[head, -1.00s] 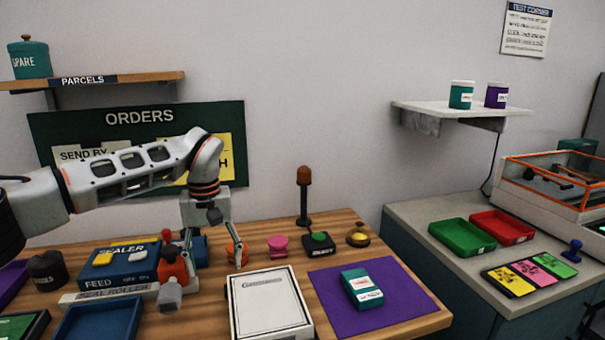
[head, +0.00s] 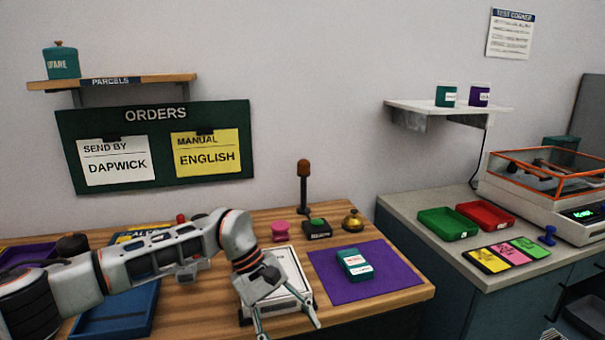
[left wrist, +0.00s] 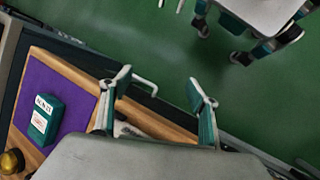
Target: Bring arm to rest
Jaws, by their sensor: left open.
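My left arm reaches in from the left in the head view, and its gripper (head: 288,324) hangs at the front edge of the wooden table, in front of the white box (head: 291,268). The gripper is open, with its fingers apart and nothing between them. In the left wrist view the two fingers (left wrist: 160,112) are spread over the table edge and the green floor. A teal box (head: 354,264) with white labels lies on the purple mat (head: 398,258); it also shows in the left wrist view (left wrist: 45,118). My right gripper is not in view.
A pink object (head: 280,231), a green-button box (head: 317,229), a brass bell (head: 352,221) and a lamp post (head: 304,190) stand at the table's back. A blue tray (head: 117,310) lies at left. The grey counter (head: 400,207) at right holds green and red trays.

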